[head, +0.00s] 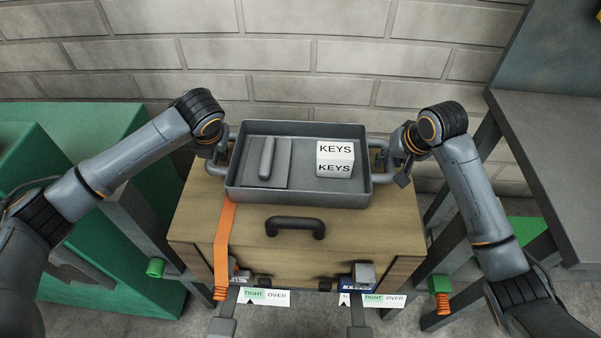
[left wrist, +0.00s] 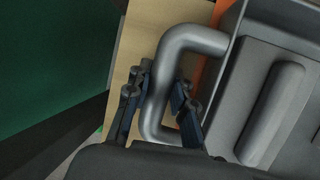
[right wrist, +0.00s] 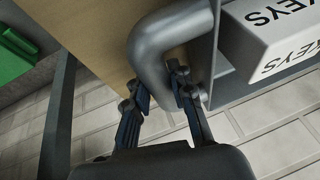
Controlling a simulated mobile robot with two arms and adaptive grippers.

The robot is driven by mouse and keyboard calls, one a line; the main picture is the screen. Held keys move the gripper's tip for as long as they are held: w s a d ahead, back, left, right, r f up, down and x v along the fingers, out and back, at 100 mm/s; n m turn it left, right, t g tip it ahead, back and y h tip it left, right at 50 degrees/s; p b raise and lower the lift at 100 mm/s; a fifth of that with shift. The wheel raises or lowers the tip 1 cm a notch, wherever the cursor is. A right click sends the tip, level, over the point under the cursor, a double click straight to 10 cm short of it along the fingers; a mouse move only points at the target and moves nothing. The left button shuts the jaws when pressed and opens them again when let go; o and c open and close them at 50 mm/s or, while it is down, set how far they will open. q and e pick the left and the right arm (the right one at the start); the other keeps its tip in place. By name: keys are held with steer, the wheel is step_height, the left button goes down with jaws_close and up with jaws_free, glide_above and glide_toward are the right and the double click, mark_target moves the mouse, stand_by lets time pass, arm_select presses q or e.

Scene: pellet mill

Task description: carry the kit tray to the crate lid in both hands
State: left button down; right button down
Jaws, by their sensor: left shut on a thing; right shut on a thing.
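The grey kit tray (head: 300,194) is level above the back part of the wooden crate lid (head: 385,225); I cannot tell whether it touches the lid. In it are a flat grey pad with a rounded grey bar (head: 267,158) on the left and a white KEYS box (head: 335,159) on the right. My left gripper (head: 222,152) is shut on the tray's left handle, seen in the left wrist view (left wrist: 160,97). My right gripper (head: 398,155) is shut on the right handle, seen in the right wrist view (right wrist: 157,95).
The lid has a dark handle (head: 295,222) in front of the tray. An orange strap (head: 224,232) runs over its left part. Buckles and TIGHT/OVER labels (head: 264,297) are at the front. A green unit (head: 90,140) stands left, a grey table (head: 560,150) right, a block wall (head: 300,80) behind.

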arm_select(q)
steer(key=shift+s+a+f, duration=0.1)
steer(key=shift+f, duration=0.25)
arm_select(e)
steer(key=shift+f, duration=0.3)
arm_select(q)
steer(key=c, duration=1.1)
jaws_free()
steer(key=shift+s+a, duration=0.1)
steer(key=shift+c, duration=0.2)
arm_select(e)
steer(key=c, duration=1.1)
jaws_free()
steer(key=shift+s+a, duration=0.1)
steer(key=shift+s, duration=0.1)
steer(key=shift+c, duration=0.2)
arm_select(q)
steer(key=shift+r, duration=0.15)
